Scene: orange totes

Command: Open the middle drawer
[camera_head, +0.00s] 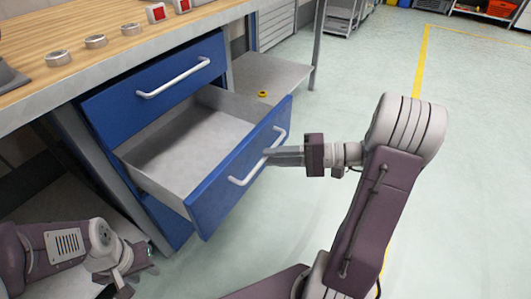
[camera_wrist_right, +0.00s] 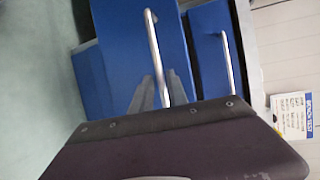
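The middle drawer (camera_head: 240,180) of the blue cabinet is pulled well out, and its grey inside is empty. Its silver handle (camera_head: 237,182) also shows in the right wrist view (camera_wrist_right: 153,45). My right gripper (camera_head: 270,153) is at this handle, with one finger on each side of it, and looks shut on it. The fingers show in the right wrist view (camera_wrist_right: 160,83). My left gripper (camera_head: 143,262) is low at the left beside the cabinet, away from the handle; its fingers are too small to read.
The top drawer (camera_head: 160,85) is shut, and the lower drawer (camera_head: 168,222) is mostly hidden. The wooden worktop (camera_head: 100,30) above carries several small round parts and red-and-white items. A yellow ring (camera_head: 262,93) lies on a low shelf (camera_head: 285,75). The floor at right is clear.

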